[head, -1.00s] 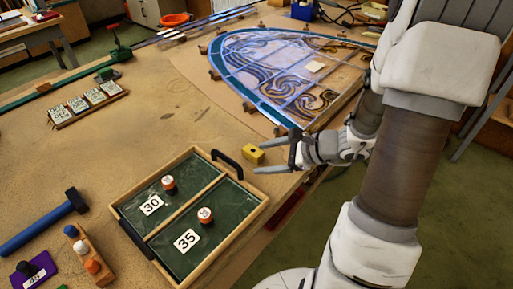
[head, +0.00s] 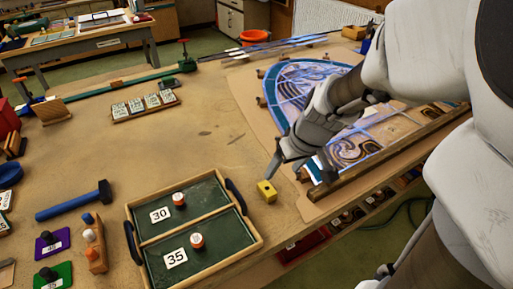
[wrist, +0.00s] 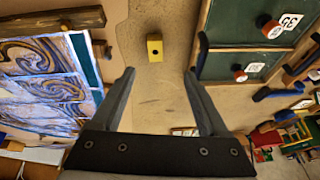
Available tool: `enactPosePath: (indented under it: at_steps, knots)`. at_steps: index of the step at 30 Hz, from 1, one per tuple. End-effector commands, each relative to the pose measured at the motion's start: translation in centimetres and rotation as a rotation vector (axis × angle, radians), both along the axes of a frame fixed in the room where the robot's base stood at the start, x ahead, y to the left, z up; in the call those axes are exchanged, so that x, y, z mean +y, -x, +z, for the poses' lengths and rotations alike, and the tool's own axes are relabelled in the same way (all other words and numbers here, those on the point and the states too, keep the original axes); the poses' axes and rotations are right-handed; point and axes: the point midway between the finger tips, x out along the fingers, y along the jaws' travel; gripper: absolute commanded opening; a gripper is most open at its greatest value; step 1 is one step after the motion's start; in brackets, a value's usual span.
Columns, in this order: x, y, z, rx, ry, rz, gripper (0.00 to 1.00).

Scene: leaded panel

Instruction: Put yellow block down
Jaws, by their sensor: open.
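The yellow block (head: 267,191) sits on the brown workbench, just right of the green two-part tray. It has a dark round spot on one face. In the wrist view the yellow block (wrist: 155,48) lies beyond my fingertips, between their lines, and nothing touches it. My gripper (wrist: 160,72) is open and empty, its two dark fingers spread apart. In the head view my gripper (head: 272,172) hangs close above the block; one finger hides the other there.
The green tray (head: 141,206) with cards 30 and 35 and its dark handle stand left of the block. The leaded panel (head: 292,78) lies to the right and behind. A blue-handled hammer (head: 73,201) lies left. Bare bench is free behind the tray.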

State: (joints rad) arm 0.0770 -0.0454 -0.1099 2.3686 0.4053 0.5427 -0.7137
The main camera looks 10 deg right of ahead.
Motion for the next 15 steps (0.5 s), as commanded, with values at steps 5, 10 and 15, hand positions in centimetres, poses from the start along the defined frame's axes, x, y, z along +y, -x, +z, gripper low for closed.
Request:
enactPosePath:
  at_steps: [5,10,15]
  knots:
    - [0.1,-0.5,1.0,-0.044,0.065,0.093,0.78]
    - [0.3,-1.2,-1.1,-0.042,0.070,0.100,0.78]
    - [0.7,-2.4,-4.3,-0.042,0.069,0.099,0.78]
